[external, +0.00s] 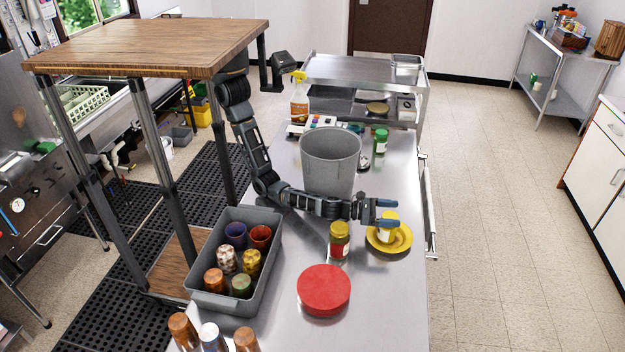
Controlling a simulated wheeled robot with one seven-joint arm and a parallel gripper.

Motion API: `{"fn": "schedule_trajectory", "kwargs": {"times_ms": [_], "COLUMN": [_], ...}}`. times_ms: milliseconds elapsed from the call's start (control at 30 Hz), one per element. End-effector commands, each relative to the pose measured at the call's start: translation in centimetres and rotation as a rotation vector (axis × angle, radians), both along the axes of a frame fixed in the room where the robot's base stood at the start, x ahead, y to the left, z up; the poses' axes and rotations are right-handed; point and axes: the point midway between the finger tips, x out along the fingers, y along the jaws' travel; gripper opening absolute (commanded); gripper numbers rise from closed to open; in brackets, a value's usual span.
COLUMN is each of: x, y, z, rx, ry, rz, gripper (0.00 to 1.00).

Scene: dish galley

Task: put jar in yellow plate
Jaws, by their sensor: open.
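A yellow plate (404,237) lies on the steel counter near its right edge. A small jar with a yellow top and a pale label (388,231) appears to stand upright in the plate. My gripper (390,213) is open, its blue-tipped fingers on either side of the jar's upper part. Whether the fingers touch the jar cannot be told. The fingers and the jar hide part of the plate. A second jar with a yellow lid and red label (340,242) stands upright on the counter, left of the plate.
A tall grey bin (330,160) stands behind my forearm. A red round lid or container (324,289) lies in front of the second jar. A grey tub (240,302) with several cups and jars is at the left. A green-lidded jar (380,141) stands farther back.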

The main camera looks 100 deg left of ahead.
Motion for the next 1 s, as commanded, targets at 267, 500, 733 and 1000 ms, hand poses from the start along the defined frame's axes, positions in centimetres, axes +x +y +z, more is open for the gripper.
{"fn": "schedule_trajectory", "kwargs": {"times_ms": [267,500,733,1000], "x": [0.0,-4.8,-9.3,-11.8], "y": [-0.1,-0.4,-0.7,-0.9], "z": [1.5,1.6,1.5,1.3], "rx": [-0.002,0.004,0.002,-0.001], "ry": [-0.001,0.002,0.001,0.0], "rz": [-0.002,-0.002,-0.002,-0.001], "gripper": [0.92,0.92,0.92,0.92]}}
